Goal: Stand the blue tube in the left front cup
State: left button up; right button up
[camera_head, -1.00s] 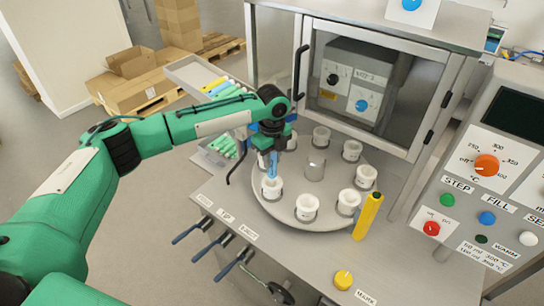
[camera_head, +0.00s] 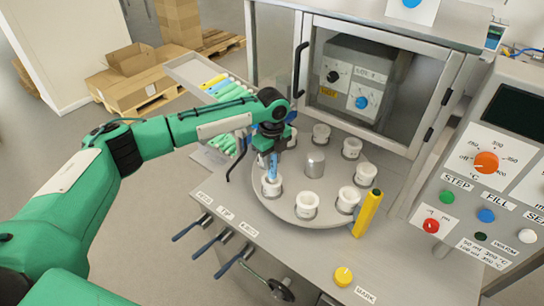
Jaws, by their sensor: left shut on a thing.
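My left gripper (camera_head: 272,147) is shut on the blue tube (camera_head: 272,168). The tube hangs upright, its lower end at the mouth of the left front white cup (camera_head: 271,187). I cannot tell how deep the tube is in the cup. The cup stands in a holder on the round grey turntable (camera_head: 285,211). The gripper's fingertips are partly hidden by the wrist. My right gripper is not in view.
Several other white cups, such as the front one (camera_head: 307,204), ring a metal hub (camera_head: 315,162). A yellow post (camera_head: 367,214) stands at the turntable's right. A tray of coloured tubes (camera_head: 190,72) lies behind my left arm. The control panel (camera_head: 490,170) is at the right.

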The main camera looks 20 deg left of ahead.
pick_arm(q)
jog(key=shift+f, duration=1.3)
jog(key=o, duration=1)
notch_tip(320, 180, up, 13)
jog(key=b, duration=0.4)
jog(key=shift+r, duration=0.45)
